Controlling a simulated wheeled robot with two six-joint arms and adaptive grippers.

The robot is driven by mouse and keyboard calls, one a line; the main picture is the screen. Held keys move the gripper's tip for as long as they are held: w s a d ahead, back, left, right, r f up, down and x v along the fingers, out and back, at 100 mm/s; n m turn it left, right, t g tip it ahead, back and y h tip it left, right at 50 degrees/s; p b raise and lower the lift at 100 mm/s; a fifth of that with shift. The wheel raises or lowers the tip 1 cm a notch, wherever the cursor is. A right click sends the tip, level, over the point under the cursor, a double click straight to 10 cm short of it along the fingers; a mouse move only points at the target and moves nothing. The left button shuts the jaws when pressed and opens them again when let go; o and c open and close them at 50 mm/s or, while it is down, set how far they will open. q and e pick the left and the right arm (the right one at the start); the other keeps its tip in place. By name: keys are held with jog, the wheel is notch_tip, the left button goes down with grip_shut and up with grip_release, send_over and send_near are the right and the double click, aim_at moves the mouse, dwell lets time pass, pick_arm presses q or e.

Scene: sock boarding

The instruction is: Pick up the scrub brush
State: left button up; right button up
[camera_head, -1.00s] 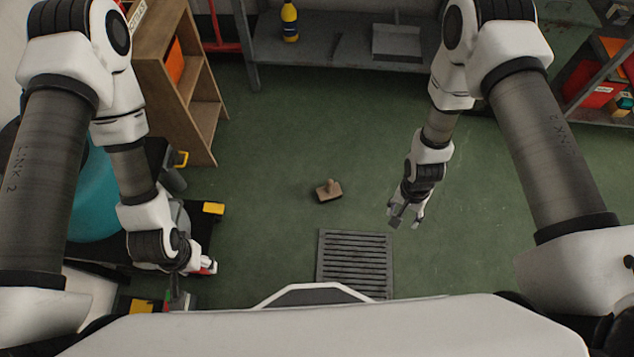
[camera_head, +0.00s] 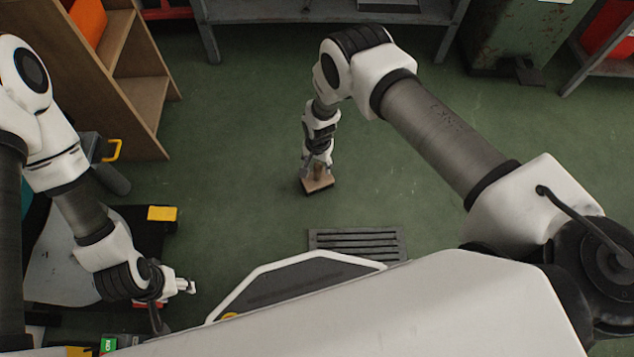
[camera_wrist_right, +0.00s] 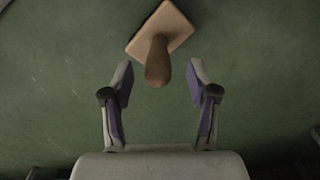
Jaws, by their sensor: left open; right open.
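The scrub brush (camera_head: 318,185) lies on the green floor, with a flat tan block and an upright rounded handle. My right gripper (camera_head: 317,168) is open just above it, reaching down from above. In the right wrist view the brush's handle (camera_wrist_right: 158,62) points toward the gap between the two open fingers (camera_wrist_right: 160,85) and sits at or just beyond their tips. The fingers do not grip it. My left gripper (camera_head: 190,286) is open and empty at the lower left, beside a dark cart.
A slotted floor grate (camera_head: 357,243) lies nearer than the brush. A wooden shelf (camera_head: 140,100) stands at the upper left and a grey metal shelf (camera_head: 330,12) at the back. A dark cart with a yellow corner (camera_head: 162,213) is at the left. The floor around the brush is clear.

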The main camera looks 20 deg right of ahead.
aim_at(317, 172)
notch_tip(317, 172, down, 5)
jog(key=shift+s+r+b, duration=0.15)
jog(key=shift+b, duration=0.95)
jog(key=shift+w, duration=0.2)
jog(key=shift+d+r, duration=0.1)
jog(key=shift+d, duration=0.05)
grip_shut()
notch_tip(317, 172, up, 10)
jog(key=p, duration=0.5)
jog(key=c, duration=0.7)
grip_release()
grip_shut()
